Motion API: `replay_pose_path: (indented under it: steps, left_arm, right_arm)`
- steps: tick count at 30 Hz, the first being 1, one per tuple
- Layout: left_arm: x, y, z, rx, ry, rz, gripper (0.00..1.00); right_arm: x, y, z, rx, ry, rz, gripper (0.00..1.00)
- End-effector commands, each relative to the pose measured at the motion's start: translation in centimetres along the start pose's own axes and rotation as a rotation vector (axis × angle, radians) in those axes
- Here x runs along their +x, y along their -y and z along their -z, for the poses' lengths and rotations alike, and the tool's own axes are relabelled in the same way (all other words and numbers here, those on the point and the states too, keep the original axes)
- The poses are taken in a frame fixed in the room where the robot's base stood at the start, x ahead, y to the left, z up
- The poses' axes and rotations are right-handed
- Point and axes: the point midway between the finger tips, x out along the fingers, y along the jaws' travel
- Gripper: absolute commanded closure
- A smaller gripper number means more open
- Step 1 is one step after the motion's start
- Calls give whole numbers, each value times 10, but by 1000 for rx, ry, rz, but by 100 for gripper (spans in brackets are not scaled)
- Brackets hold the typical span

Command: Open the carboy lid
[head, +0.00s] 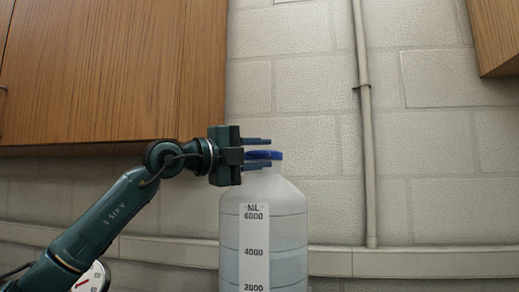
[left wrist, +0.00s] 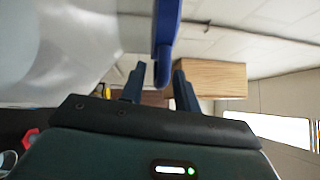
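The carboy (head: 290,225) is a tall translucent white bottle with a volume scale on its front, standing upright right of centre in the head view. Its blue lid (head: 277,155) sits on the neck. My left gripper (head: 268,153) reaches in from the left at lid height, with one finger above and one below the lid's near side. In the left wrist view the blue lid (left wrist: 167,30) shows edge-on, and its lower end reaches between the two separated fingers (left wrist: 160,72). Gaps show on both sides, so the gripper is open. My right gripper is not in view.
A wooden cabinet (head: 100,70) hangs on the wall above my left arm. Another cabinet corner (head: 497,35) is at upper right. A vertical pipe (head: 366,150) runs down the block wall behind the carboy. The space right of the carboy looks clear.

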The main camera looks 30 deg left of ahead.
Motion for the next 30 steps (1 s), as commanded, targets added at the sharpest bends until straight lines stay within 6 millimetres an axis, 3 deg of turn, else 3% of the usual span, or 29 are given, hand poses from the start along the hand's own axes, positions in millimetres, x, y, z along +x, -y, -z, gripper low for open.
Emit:
replay_pose_path:
  steps: [8,20,30]
  left_arm:
    - [2,0,0,0,0,0,68]
    - [2,0,0,0,0,0,100]
    - [1,1,0,1,1,4,100]
  right_arm:
    - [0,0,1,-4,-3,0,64]
    - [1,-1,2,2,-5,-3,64]
    - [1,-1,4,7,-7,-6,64]
